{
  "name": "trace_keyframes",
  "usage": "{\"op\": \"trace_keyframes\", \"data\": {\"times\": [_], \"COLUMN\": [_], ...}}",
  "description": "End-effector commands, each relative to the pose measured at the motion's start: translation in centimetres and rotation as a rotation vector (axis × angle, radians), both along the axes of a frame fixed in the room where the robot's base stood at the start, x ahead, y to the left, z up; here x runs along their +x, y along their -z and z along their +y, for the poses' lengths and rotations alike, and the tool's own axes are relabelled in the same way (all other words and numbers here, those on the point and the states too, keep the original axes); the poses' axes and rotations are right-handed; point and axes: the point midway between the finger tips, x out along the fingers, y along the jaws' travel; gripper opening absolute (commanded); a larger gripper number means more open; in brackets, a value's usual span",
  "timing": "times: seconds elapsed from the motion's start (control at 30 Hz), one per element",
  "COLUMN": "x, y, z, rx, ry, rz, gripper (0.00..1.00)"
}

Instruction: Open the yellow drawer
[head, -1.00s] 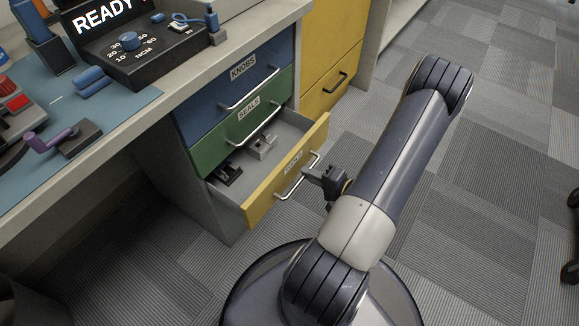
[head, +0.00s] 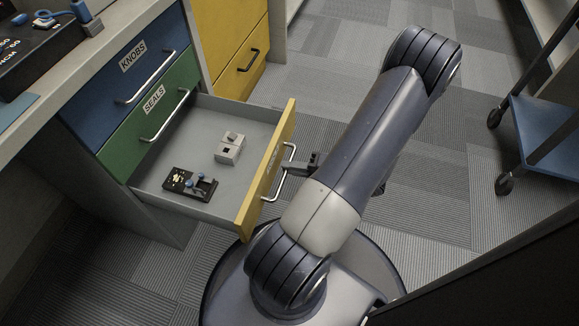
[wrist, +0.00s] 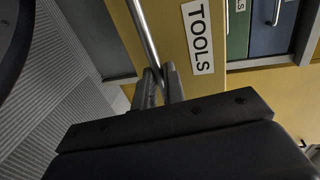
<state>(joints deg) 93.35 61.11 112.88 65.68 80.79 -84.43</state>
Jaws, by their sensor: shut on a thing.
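The yellow drawer (head: 268,168) is the lowest drawer under the desk, below the blue and green ones, and it stands well pulled out. Its inside shows a light grey block (head: 230,149) and a dark device with small parts (head: 190,184). My gripper (head: 287,169) is at the drawer's silver bar handle (head: 291,155), partly hidden by my arm in the head view. In the wrist view, the gripper's fingers (wrist: 158,88) are shut around the handle bar (wrist: 145,35), beside the TOOLS label (wrist: 198,38) on the yellow front.
The shut blue KNOBS drawer (head: 133,69) and green SEALS drawer (head: 160,112) are above. A yellow cabinet (head: 238,70) stands behind. A blue wheeled cart (head: 545,130) is at the right. Carpeted floor between them is clear.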

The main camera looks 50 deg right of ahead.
Motion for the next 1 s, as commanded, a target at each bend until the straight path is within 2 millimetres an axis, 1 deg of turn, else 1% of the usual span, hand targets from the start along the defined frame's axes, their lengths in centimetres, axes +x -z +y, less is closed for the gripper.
{"op": "trace_keyframes", "data": {"times": [0.27, 0.3, 0.53, 0.83, 0.93, 1.0], "x": [0.0, 0.0, 0.0, -0.2, -1.0, -1.9], "y": [0.1, 0.1, 0.0, -0.1, -0.3, -0.6], "z": [0.0, -0.1, 0.0, -0.1, -0.5, -0.8], "rx": [-0.002, -0.002, -0.001, -0.001, -0.002, -0.004], "ry": [0.000, 0.000, 0.000, 0.001, 0.003, 0.003], "rz": [0.002, 0.002, 0.001, 0.000, -0.001, -0.001], "gripper": [0.00, 0.12, 0.31, 0.32, 0.32, 0.32]}}
